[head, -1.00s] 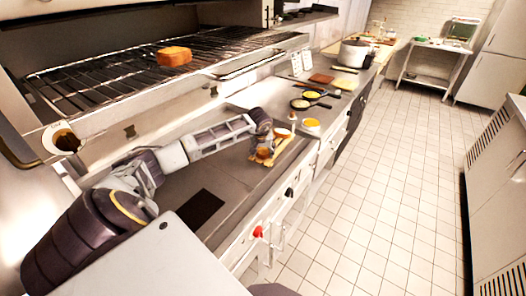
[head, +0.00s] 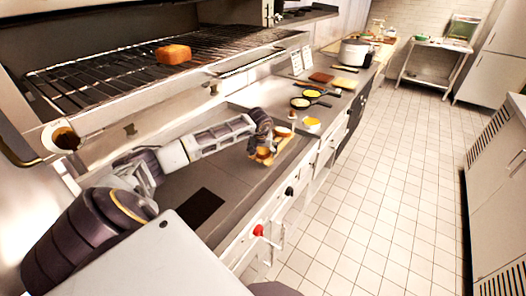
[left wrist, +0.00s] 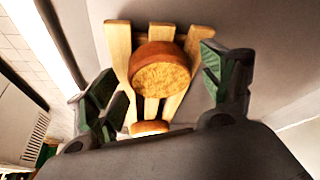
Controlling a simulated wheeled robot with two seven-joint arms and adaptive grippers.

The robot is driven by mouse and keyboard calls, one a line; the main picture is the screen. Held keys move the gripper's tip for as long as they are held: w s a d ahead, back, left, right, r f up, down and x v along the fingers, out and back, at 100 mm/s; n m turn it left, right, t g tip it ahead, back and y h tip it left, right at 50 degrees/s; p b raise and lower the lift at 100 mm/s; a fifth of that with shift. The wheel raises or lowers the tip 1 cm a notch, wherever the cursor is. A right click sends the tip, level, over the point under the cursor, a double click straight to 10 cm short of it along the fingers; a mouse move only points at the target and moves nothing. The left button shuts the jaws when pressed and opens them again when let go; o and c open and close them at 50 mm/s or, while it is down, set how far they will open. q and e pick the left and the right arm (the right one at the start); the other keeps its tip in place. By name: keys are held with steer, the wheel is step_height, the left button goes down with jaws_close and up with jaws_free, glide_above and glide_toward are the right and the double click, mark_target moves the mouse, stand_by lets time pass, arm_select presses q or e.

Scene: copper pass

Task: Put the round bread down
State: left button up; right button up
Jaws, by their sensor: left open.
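The round bread (left wrist: 160,76) has a brown crust and a pale cut face. In the left wrist view it rests on a wooden slatted rack (left wrist: 118,45), between the spread fingers of my left gripper (left wrist: 158,90) and apart from both. A second, similar bread piece (left wrist: 150,127) shows lower in that view, partly hidden by the gripper body. In the head view my left gripper (head: 268,142) is at the small rack on the counter, and the bread pieces there are small and partly covered. My right gripper is not in view.
A toasted loaf piece (head: 173,54) sits on the grill rack (head: 110,75) above the counter. Two pans (head: 300,103), a yellow-filled bowl (head: 312,125), cutting boards and a pot (head: 354,52) stand farther along. The counter (head: 225,180) near my arm is mostly clear.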

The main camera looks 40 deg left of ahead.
mark_target(262, 155)
arm_select(q)
steer(key=shift+r, duration=0.15)
steer(key=shift+r, duration=0.2)
steer(key=b+v, duration=0.1)
steer(key=v, duration=0.5)
steer(key=shift+s+r, duration=0.15)
steer(key=shift+r, duration=0.1)
steer(key=shift+s+d+r, duration=0.1)
steer(key=shift+r, duration=0.15)
steer(key=shift+d+f, duration=0.1)
steer(key=shift+d, duration=0.05)
